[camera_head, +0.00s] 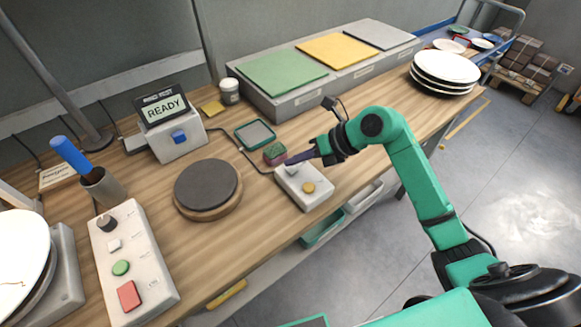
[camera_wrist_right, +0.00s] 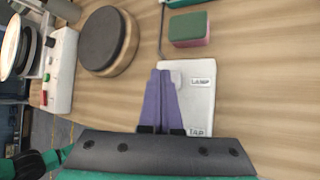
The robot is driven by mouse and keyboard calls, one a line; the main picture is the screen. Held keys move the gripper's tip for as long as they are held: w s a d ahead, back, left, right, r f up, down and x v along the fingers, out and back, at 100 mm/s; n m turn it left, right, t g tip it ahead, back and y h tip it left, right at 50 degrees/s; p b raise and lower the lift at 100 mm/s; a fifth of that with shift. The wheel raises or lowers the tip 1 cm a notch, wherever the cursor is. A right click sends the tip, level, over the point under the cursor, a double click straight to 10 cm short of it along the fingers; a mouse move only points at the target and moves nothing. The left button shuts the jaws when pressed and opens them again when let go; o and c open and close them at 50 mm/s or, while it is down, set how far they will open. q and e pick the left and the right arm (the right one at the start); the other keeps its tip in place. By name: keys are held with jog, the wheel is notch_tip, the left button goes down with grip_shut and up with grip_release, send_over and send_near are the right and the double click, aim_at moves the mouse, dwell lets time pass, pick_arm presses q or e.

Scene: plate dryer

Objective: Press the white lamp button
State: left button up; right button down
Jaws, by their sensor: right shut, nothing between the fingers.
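A small white box (camera_head: 318,197) stands near the table's right front edge. It also shows in the right wrist view (camera_wrist_right: 203,105), with the labels LAMP and TAP. The white lamp button (camera_wrist_right: 176,78) is beside the LAMP label, partly hidden by my fingers; the yellow button (camera_head: 308,187) is at the near end of the box. My right gripper (camera_head: 290,161) has its purple fingers shut and empty. Their tips (camera_wrist_right: 160,72) are at the lamp end, beside the white button; I cannot tell whether they touch it. My left gripper is not in view.
A green and pink sponge (camera_head: 275,153) lies just behind the box. A round dark turntable (camera_head: 206,185) is to its left, and a panel (camera_head: 135,248) with several controls is farther left. A stack of plates (camera_head: 445,68) stands at the back right.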

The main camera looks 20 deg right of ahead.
aim_at(296, 171)
jog(key=shift+f+b, duration=0.45)
jog(key=shift+f, duration=0.25)
jog(key=shift+r, duration=0.15)
jog(key=shift+r+p, duration=0.3)
jog(key=shift+r, duration=0.3)
jog(key=shift+r, duration=0.1)
notch_tip(296, 171, up, 6)
jog(key=p, duration=0.4)
dwell(0.4)
